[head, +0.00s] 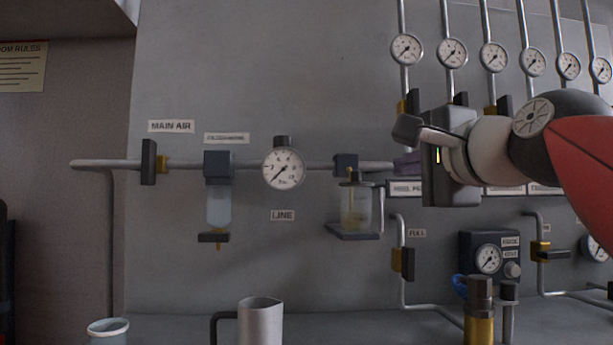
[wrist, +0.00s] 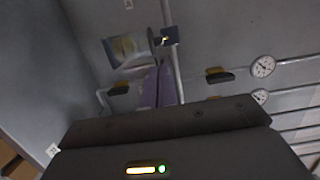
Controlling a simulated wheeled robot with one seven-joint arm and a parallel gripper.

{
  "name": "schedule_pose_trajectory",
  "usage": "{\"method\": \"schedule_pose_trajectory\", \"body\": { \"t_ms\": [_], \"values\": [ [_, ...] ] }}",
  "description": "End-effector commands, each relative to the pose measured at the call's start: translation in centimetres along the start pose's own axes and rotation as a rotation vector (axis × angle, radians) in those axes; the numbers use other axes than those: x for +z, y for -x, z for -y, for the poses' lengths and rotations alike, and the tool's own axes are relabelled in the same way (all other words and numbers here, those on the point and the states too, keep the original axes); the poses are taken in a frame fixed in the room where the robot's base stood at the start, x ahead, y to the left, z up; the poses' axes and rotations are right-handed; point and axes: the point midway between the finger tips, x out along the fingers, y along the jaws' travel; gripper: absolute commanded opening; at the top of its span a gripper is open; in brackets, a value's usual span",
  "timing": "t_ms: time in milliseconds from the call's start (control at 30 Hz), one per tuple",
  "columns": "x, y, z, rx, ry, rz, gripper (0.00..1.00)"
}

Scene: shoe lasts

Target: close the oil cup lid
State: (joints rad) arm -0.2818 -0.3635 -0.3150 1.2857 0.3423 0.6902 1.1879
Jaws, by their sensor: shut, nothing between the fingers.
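The oil cup (head: 355,208) is a clear glass cup with yellowish oil, on a small dark bracket below the air pipe on the wall. A small dark top piece (head: 353,178) shows at its upper rim; I cannot tell how far the lid stands open. In the wrist view the cup (wrist: 124,48) appears tilted at upper left, small and dim. My gripper (head: 409,128) is shut and empty, in front of the wall to the right of the cup and higher. It touches nothing that I can see. Its dark body (wrist: 165,125) fills the lower wrist view.
A round gauge (head: 284,169) and a filter bowl (head: 219,205) are left of the cup. A grey jug (head: 261,322) and a brass-coloured cylinder (head: 479,325) stand in the foreground.

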Motion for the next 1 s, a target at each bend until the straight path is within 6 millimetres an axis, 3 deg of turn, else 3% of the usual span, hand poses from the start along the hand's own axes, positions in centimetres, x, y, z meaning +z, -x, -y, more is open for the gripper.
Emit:
{"method": "schedule_pose_trajectory", "body": {
  "t_ms": [167,700,1000],
  "values": [
    [-1.0,-0.8,-0.1,0.004,-0.002,-0.022,0.0],
    [-1.1,-11.2,0.0,0.005,0.0,-0.02,0.0],
    [-1.1,-13.8,-0.1,0.002,-0.002,-0.02,0.0]
  ]
}}
